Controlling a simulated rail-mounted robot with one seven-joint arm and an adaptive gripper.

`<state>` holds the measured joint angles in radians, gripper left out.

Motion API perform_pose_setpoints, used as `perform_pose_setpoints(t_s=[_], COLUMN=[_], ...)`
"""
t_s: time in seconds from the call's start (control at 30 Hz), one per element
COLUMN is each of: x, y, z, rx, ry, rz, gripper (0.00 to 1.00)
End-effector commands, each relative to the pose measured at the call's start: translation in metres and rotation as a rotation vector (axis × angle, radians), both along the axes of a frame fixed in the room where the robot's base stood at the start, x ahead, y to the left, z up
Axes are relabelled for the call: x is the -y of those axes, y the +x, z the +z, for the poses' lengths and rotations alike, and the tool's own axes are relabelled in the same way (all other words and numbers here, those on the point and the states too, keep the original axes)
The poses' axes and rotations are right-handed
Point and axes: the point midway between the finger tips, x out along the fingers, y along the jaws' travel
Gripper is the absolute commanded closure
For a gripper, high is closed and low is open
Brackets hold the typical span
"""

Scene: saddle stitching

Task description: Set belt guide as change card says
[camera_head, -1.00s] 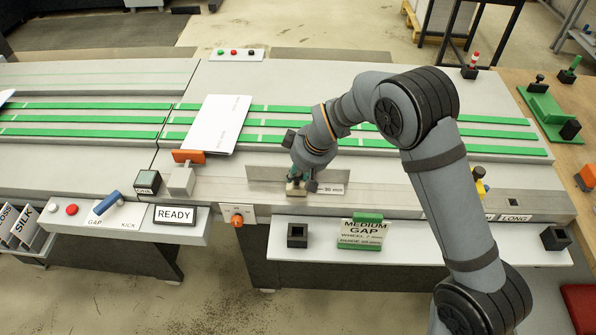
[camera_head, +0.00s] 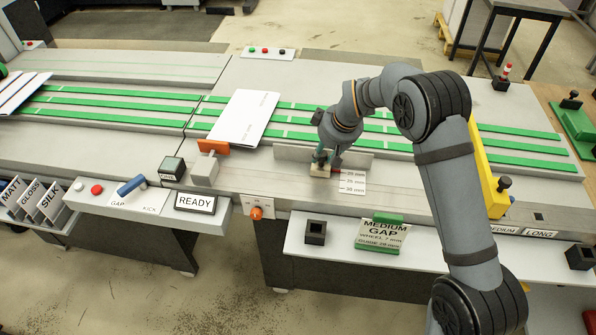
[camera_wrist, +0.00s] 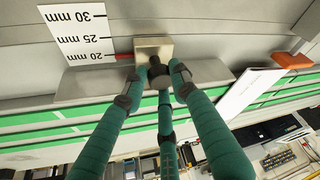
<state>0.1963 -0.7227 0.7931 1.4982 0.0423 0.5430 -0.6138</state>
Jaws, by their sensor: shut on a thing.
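The belt guide is a long grey plate (camera_head: 290,153) with a pale block (camera_head: 319,171) and dark knob. It stands on the bed in front of the green belts; the plate also shows in the wrist view (camera_wrist: 85,86). My gripper (camera_head: 328,160) is shut on the knob (camera_wrist: 158,75), fingers around it in the wrist view. A white scale (camera_wrist: 80,32) reads 20, 25 and 30 mm. The guide's red pointer (camera_wrist: 123,56) is at about the 20 mm mark. The change card (camera_head: 380,236) reads MEDIUM GAP, WHEEL 7 mm; its guide figure is too small to read surely.
A white folded sheet (camera_head: 244,117) lies on the belts left of the guide. An orange-topped grey block (camera_head: 205,168), a READY display (camera_head: 195,203) and an orange knob (camera_head: 256,213) are nearby. A yellow block (camera_head: 486,170) stands behind my arm at right.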

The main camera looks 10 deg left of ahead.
Motion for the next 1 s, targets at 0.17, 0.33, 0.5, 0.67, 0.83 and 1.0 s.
perform_pose_setpoints(t_s=[0.17,0.33,0.5,0.67,0.83,1.0], x=[0.0065,0.0053,0.0055,0.0067,0.0078,0.0090], y=[0.0119,0.0121,0.0117,0.0104,0.0099,0.0090], z=[0.0030,0.0041,0.0039,0.0022,0.0012,0.0046], rx=[0.008,0.011,0.010,0.005,0.002,0.001], ry=[0.004,0.005,0.005,0.003,0.002,0.001], rz=[-0.007,-0.006,-0.007,-0.009,-0.011,-0.012], gripper=[1.00,1.00,0.65,0.55,0.55,0.55])
